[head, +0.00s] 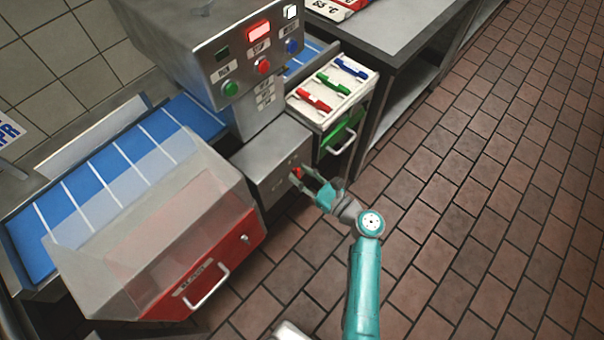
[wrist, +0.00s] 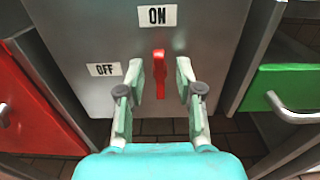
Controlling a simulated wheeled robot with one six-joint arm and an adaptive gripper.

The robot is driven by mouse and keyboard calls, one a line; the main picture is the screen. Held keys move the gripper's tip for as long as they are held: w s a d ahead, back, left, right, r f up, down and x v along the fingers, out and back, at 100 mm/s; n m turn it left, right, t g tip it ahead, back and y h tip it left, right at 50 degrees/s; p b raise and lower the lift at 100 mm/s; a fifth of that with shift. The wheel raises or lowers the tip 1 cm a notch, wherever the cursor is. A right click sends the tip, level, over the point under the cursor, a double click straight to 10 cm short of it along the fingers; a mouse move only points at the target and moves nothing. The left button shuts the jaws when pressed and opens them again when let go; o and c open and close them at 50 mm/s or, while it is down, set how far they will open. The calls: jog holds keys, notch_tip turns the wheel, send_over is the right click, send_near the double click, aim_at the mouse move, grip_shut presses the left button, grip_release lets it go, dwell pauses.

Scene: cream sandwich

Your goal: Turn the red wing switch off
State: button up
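The red wing switch (wrist: 159,75) is on a grey metal panel and stands upright, its top end under the "ON" label (wrist: 157,16). The "OFF" label (wrist: 104,69) is to its left. In the wrist view my gripper (wrist: 159,78) is open, with one finger on each side of the switch and a visible gap on both sides. In the head view my gripper (head: 302,179) is at the front of the grey cabinet (head: 270,160), and the switch (head: 297,173) shows as a small red spot between the fingers.
A red drawer (head: 225,262) with a clear cover is to the left of the cabinet. A green drawer (head: 345,135) with a metal handle is to the right. Above is a control box with buttons (head: 263,67). A blue conveyor (head: 110,165) runs behind. The brick-coloured floor (head: 480,200) at right is clear.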

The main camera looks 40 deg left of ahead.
jog(key=shift+a, duration=0.1)
grip_shut()
jog(key=shift+n, duration=0.4)
jog(key=n, duration=0.3)
jog(key=shift+s+n, duration=0.15)
jog(key=shift+n, duration=0.25)
jog(key=n, duration=0.4)
jog(key=shift+s+f+n, duration=0.1)
jog(key=shift+n, duration=0.2)
jog(key=n, duration=0.4)
jog(key=shift+f, duration=0.1)
jog(key=n, duration=0.4)
jog(key=shift+s+f, duration=0.1)
jog(key=shift+f, duration=0.05)
jog(key=shift+n, duration=0.4)
